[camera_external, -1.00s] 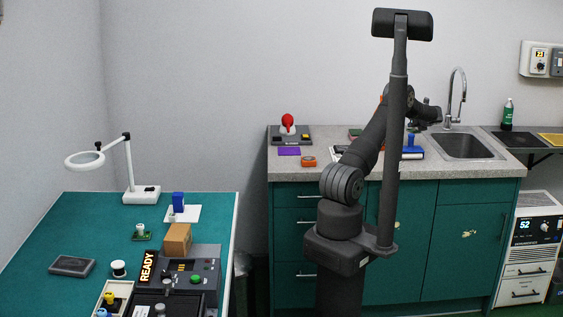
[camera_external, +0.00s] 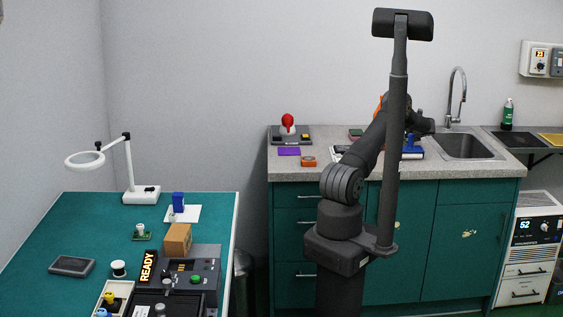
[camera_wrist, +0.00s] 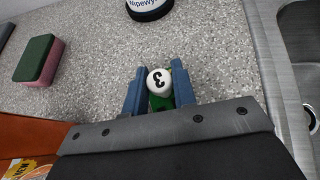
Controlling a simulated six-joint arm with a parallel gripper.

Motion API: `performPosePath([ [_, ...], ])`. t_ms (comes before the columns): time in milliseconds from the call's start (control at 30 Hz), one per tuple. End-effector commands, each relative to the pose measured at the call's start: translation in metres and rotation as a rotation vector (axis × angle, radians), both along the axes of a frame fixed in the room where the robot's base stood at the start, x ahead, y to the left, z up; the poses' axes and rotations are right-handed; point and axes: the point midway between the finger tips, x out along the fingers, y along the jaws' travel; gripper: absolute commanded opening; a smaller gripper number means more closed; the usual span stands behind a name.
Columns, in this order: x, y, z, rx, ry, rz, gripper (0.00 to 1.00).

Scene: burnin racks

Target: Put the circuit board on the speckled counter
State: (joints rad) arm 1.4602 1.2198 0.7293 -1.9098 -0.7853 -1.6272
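In the wrist view my gripper (camera_wrist: 159,68) has its two blue fingers on either side of a small green circuit board (camera_wrist: 160,102) with a white round cap marked "3". The fingers look closed on it, and the cap hides most of the board. The speckled counter (camera_wrist: 95,85) lies below the gripper. In the external view the counter (camera_external: 305,173) carries the sink, and my gripper is over its back part, mostly hidden behind my arm and column. A similar green board with a white cap (camera_external: 141,234) lies on the green bench.
A green and pink sponge (camera_wrist: 40,60) is left of the gripper, a round dark-rimmed item (camera_wrist: 149,8) is ahead, and the metal sink (camera_wrist: 290,80) is to the right. An orange thing (camera_wrist: 30,135) is at lower left. Bare counter surrounds the fingers.

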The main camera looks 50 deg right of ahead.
Motion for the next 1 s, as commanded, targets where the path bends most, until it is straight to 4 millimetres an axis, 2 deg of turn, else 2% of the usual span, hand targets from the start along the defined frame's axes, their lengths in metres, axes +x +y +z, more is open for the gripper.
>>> performPosePath([
  [33,0.000,0.000,0.000,0.000,0.000,0.000,0.35],
  [100,0.000,0.000,0.000,0.000,0.000,0.000,0.45],
  [467,-0.002,0.001,0.005,-0.001,0.001,0.000,0.45],
  [667,-0.023,0.015,0.018,0.001,0.000,-0.003,0.45],
  [1000,-0.071,0.047,0.050,-0.001,-0.001,-0.001,0.45],
])
